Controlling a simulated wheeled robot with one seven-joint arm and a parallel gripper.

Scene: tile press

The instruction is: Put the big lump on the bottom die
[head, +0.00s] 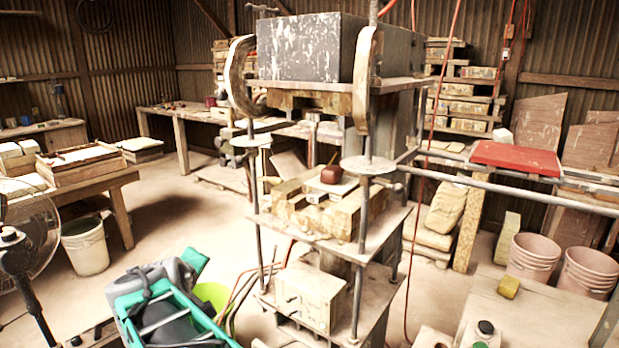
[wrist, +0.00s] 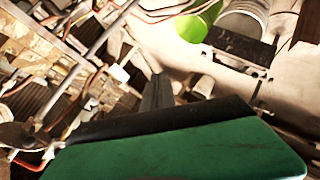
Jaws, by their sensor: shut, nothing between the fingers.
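The press stands in the middle of the head view. A pale plate (head: 330,184), which looks like the bottom die, lies among wooden blocks on its lower platen (head: 385,232). A dark red, rounded object (head: 331,174) with a thin stem sits on this plate; I cannot tell if it is a lump. No thing is clearly the big lump. A small pale lump (head: 503,136) shows behind the red board (head: 515,158). My green and grey arm is at the lower left, apart from the press. In the wrist view my gripper (wrist: 157,92) is shut and empty.
Upright rods (head: 365,215) flank the press opening, and a dark block (head: 312,47) sits above it. A yellowish block (head: 508,286) lies on the right front bench (head: 540,318). Pink buckets (head: 533,255) stand behind that bench. Open floor lies left of the press.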

